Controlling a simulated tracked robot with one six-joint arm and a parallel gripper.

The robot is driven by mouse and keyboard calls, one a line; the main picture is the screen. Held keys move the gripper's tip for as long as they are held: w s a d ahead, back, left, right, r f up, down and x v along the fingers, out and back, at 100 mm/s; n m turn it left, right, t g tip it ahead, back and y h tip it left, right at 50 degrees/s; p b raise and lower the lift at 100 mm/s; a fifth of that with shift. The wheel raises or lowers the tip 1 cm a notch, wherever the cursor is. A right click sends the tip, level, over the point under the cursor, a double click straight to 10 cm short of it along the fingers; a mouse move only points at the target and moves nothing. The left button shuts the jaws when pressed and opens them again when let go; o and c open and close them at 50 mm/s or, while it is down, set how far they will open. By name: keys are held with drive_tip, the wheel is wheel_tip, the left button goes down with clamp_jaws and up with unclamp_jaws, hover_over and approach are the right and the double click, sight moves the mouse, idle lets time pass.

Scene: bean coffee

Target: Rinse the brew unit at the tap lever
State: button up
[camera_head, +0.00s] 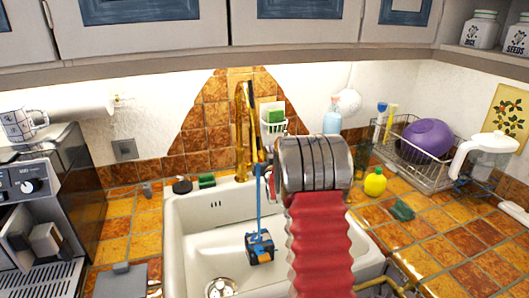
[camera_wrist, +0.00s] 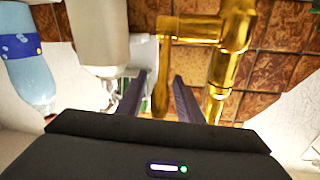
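The brass tap (camera_head: 241,125) rises behind the sink (camera_head: 180,230). In the wrist view the tap body (camera_wrist: 235,40) is large at the top right, and its brass lever (camera_wrist: 161,100) points down the picture. My gripper (camera_wrist: 159,76) is open, with its two dark fingers apart and the lever showing between them. I cannot tell if a finger touches it. A black and blue block (camera_head: 260,248), which looks like the brew unit, sits in the sink basin with a thin blue upright part. In the head view my red arm and metal wrist hide my fingers and the lever.
A coffee machine (camera_head: 30,215) stands at the left. A light blue bottle (camera_head: 332,122) stands behind the sink; a yellow bottle (camera_head: 375,183) and a dish rack (camera_head: 400,165) with a purple bowl (camera_head: 428,138) are at the right. Tiled counter right of the sink is mostly clear.

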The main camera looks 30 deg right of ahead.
clamp_jaws()
idle(0.4)
idle(0.4)
